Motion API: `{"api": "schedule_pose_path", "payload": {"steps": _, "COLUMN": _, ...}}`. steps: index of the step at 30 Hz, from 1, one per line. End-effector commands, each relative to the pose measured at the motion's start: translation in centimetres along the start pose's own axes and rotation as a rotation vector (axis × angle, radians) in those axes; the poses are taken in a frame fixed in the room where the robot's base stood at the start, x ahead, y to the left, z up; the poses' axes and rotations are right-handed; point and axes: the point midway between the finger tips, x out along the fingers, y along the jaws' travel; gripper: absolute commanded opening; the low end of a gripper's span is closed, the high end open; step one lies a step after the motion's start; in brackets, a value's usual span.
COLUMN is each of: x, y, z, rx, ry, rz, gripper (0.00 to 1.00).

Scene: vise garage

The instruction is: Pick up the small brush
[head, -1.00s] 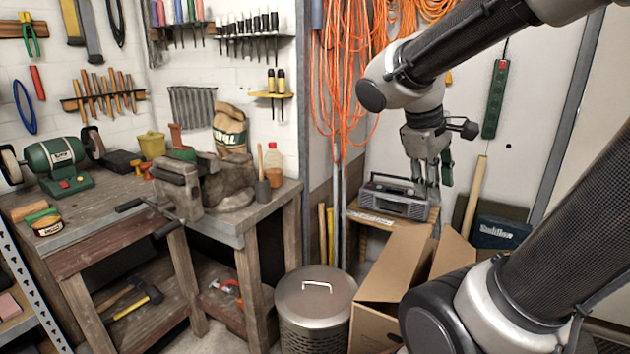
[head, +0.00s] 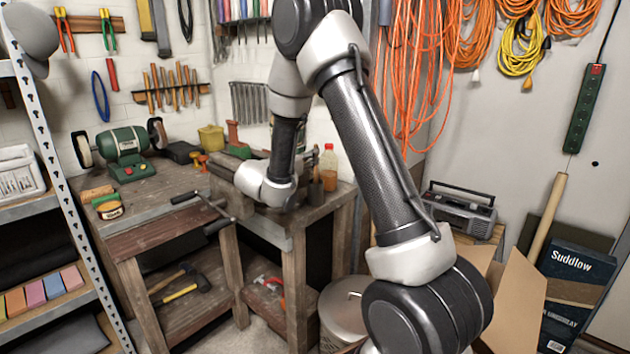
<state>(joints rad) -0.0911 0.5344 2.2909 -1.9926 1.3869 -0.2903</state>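A slim upright item with a wooden handle and a dark lower part (head: 316,187) stands at the right end of the workbench. It may be the small brush, but I cannot tell for sure. My arm reaches down in front of the bench, and its wrist is just left of this item, over the vise area. My gripper is hidden behind the wrist, so its fingers and anything between them do not show. The vise (head: 228,168) is partly covered by my arm.
A bottle with amber liquid (head: 328,168) stands close to the upright item. A green bench grinder (head: 122,150), a yellow pot (head: 211,138) and a tin (head: 110,210) are on the bench. A metal bin (head: 340,305), an open cardboard box (head: 515,300) and a radio (head: 459,208) are to the right.

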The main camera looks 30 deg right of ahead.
Motion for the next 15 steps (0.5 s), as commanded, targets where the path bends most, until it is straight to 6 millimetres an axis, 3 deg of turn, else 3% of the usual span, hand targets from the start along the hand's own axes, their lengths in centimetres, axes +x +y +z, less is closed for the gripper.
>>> {"api": "schedule_pose_path", "payload": {"steps": 9, "x": 4.6, "y": -0.1, "z": 0.0, "rx": 0.002, "ry": 0.001, "rz": -0.003, "gripper": 0.34}}
{"api": "schedule_pose_path", "payload": {"steps": 15, "x": 4.9, "y": -0.1, "z": 0.0, "rx": 0.002, "ry": 0.002, "rz": -0.001, "gripper": 0.34}}
